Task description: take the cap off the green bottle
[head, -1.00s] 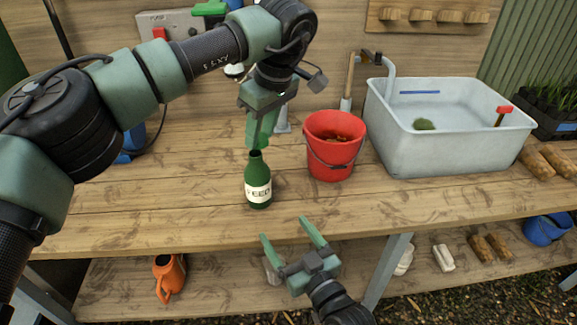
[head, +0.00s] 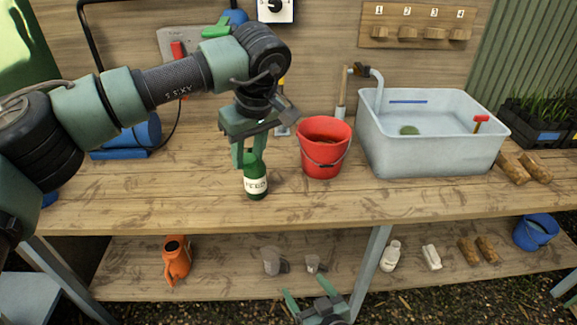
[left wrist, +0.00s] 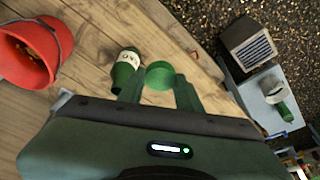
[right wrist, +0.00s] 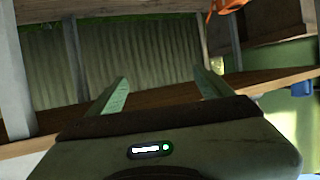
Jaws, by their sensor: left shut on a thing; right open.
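The green bottle (head: 256,186) stands upright on the bench with a white label. It also shows in the left wrist view (left wrist: 126,58), its neck partly hidden by a finger. My left gripper (head: 250,155) overlaps the bottle's top in the head view. In the left wrist view it is shut on a round green cap (left wrist: 159,76), which appears beside the bottle and apart from it. The head view does not show the cap clearly. My right gripper (head: 309,288) is open and empty, low in front of the bench; its fingers are apart in the right wrist view (right wrist: 160,76).
A red bucket (head: 325,150) stands just right of the bottle. A grey sink basin (head: 430,150) is further right. The lower shelf (head: 210,255) holds an orange watering can (head: 176,260) and small containers.

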